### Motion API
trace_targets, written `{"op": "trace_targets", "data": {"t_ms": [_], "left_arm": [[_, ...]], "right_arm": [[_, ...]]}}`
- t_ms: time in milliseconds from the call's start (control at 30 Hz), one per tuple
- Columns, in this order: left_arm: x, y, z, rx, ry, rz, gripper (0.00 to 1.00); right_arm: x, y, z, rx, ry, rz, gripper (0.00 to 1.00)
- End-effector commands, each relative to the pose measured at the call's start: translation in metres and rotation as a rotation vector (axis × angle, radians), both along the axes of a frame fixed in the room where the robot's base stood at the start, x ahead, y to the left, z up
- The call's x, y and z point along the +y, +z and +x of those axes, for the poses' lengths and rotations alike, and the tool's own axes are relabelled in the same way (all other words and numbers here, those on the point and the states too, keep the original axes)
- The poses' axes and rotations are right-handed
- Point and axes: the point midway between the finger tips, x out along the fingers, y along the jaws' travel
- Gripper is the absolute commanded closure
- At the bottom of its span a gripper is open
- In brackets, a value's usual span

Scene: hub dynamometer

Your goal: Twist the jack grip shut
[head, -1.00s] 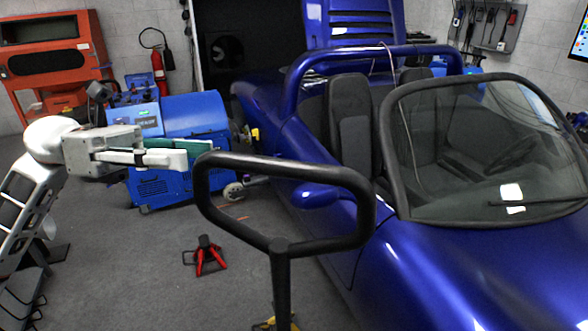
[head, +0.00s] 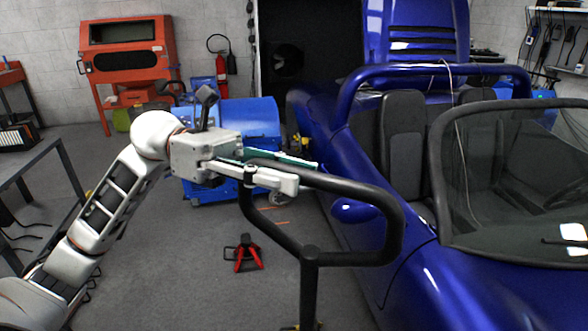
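The jack grip (head: 385,213) is a black rounded loop handle on an upright black post (head: 309,290), in the middle of the head view. My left gripper (head: 306,175) is at the upper left part of the loop. Its white finger lies in front of the top bar, and its teal-faced finger lies behind it. The fingers are apart with the bar between them; whether they touch it I cannot tell. My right gripper is not in view.
A blue open car (head: 340,150) stands close to the right of the grip. A blue machine (head: 255,118) is behind my gripper. A red jack stand (head: 246,257) is on the floor. A dark table (head: 35,165) is at left. Grey floor between is free.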

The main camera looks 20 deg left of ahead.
Motion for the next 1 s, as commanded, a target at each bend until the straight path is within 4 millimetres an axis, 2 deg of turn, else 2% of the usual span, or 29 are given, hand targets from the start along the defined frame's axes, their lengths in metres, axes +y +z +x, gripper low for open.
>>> {"op": "trace_targets", "data": {"t_ms": [133, 400, 433, 533, 567, 833, 1000], "left_arm": [[-0.010, 0.001, -0.001, -0.001, 0.001, -0.001, 0.68], [-0.012, 0.000, -0.001, 0.001, 0.001, -0.001, 0.68], [-0.012, 0.000, -0.001, 0.001, 0.001, -0.001, 0.70], [-0.012, 0.000, -0.001, 0.001, 0.001, -0.001, 0.96], [-0.012, 0.000, -0.001, 0.001, 0.001, -0.001, 1.00], [-0.011, -0.001, 0.000, 0.001, -0.005, 0.000, 1.00], [-0.009, -0.003, 0.001, 0.002, -0.039, 0.000, 1.00]], "right_arm": [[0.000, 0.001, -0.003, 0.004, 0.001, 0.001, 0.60], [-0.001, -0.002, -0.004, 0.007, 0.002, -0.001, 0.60], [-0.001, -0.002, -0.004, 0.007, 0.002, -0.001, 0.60], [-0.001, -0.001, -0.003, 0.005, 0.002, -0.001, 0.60], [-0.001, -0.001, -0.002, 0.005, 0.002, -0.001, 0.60], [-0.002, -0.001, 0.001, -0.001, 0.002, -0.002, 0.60], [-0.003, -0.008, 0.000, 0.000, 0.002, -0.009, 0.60]]}}
